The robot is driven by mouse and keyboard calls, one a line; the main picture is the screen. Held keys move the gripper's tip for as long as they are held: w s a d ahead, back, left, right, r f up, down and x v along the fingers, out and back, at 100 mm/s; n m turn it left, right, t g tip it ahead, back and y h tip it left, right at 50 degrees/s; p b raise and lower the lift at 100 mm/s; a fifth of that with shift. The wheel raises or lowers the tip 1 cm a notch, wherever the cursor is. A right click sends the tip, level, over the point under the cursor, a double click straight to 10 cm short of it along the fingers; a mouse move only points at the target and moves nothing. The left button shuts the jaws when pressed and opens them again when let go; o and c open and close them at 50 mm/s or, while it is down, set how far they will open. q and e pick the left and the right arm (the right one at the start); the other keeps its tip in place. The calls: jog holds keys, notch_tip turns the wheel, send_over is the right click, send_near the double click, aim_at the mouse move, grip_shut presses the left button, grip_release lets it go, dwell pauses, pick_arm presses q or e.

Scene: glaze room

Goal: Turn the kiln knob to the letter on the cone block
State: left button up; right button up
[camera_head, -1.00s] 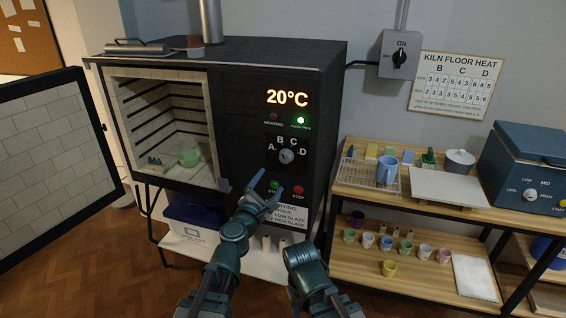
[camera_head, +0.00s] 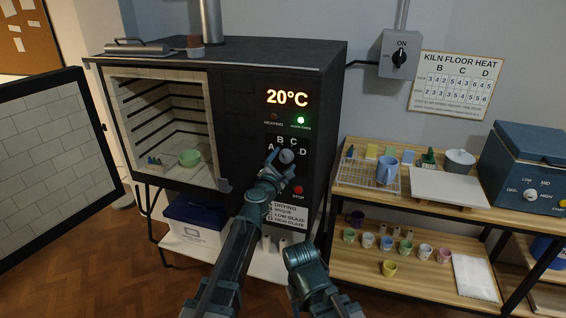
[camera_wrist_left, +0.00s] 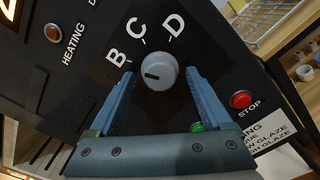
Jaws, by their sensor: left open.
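The kiln's round grey knob (camera_head: 286,156) is on the dark front panel, below the letters A, B, C and D. In the left wrist view the knob (camera_wrist_left: 161,72) has a dark mark toward the left, below B; A is not visible there. My left gripper (camera_head: 277,160) is open, its fingers (camera_wrist_left: 155,85) on either side of the knob; whether they touch it I cannot tell. Small dark cones (camera_head: 154,161) stand inside the kiln beside a green bowl (camera_head: 189,157); no letter is readable on them. Only part of my right arm shows, not its gripper.
The kiln door (camera_head: 55,150) stands open at left. A red STOP button (camera_head: 298,190) is below the knob. A wall switch (camera_head: 399,56) reads ON. A wooden shelf unit (camera_head: 345,184) with a blue jug (camera_head: 387,170) and small cups is on the right.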

pick_arm(q)
grip_shut()
dwell(0.4)
jog(key=shift+m, duration=0.3)
jog(key=m, duration=0.3)
jog(key=shift+m, duration=0.4)
jog(key=m, duration=0.4)
jog(key=shift+m, duration=0.3)
jog(key=m, duration=0.4)
jog(key=shift+m, duration=2.4)
